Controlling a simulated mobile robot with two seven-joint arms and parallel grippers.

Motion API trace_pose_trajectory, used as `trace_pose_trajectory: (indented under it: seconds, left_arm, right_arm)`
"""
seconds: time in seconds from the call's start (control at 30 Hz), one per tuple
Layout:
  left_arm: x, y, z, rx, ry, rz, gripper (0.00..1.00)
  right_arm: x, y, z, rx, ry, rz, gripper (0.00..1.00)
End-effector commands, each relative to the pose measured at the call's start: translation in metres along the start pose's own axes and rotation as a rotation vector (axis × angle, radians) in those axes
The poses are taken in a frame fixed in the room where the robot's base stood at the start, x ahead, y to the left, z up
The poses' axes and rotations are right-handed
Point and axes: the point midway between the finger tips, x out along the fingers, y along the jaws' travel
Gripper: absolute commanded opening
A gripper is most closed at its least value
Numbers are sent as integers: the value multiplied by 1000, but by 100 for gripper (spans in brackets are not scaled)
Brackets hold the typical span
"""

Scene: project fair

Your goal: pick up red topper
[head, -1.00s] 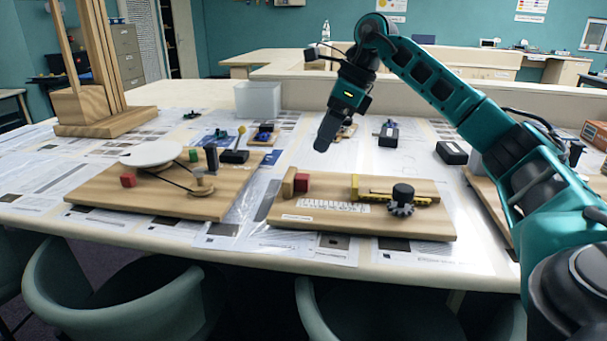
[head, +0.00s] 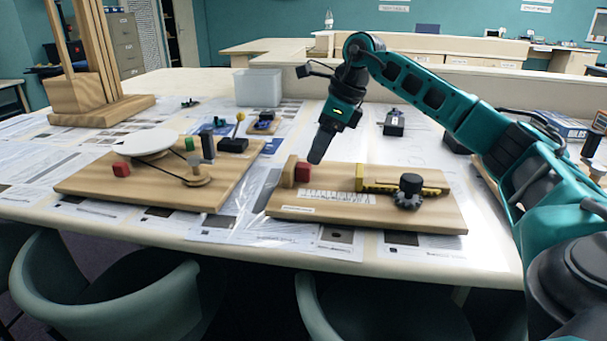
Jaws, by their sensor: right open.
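A small red block (head: 302,173) sits at the left end of the right wooden board (head: 340,212), against an upright wooden block (head: 289,171). Another small red block (head: 121,169) sits on the left wooden board (head: 150,194), near a white disc (head: 148,143). I cannot tell from the picture which one is called the topper. My right gripper (head: 317,157) is open and points down, just above and slightly right of the red block on the right board. It appears empty; its fingers overlap in this view, so the gap is hidden. My left gripper is not in view.
The right board also carries a yellow strip (head: 420,187) and a black knob on a gear (head: 409,190). A clear bin (head: 257,88) and a wooden frame (head: 100,108) stand at the back left. Green chairs (head: 120,285) line the front edge.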

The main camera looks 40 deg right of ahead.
Motion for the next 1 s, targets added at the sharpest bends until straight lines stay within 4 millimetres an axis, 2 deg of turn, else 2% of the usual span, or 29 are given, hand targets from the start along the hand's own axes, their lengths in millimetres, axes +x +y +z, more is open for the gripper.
trace_pose_trajectory:
  seconds: [0.3,0.57,1.0]
  left_arm:
    - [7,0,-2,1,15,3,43]
    - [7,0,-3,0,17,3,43]
    - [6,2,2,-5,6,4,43]
  right_arm:
    - [45,4,2,0,0,2,64]
    - [48,4,3,0,0,1,64]
    - [47,4,3,0,0,1,22]
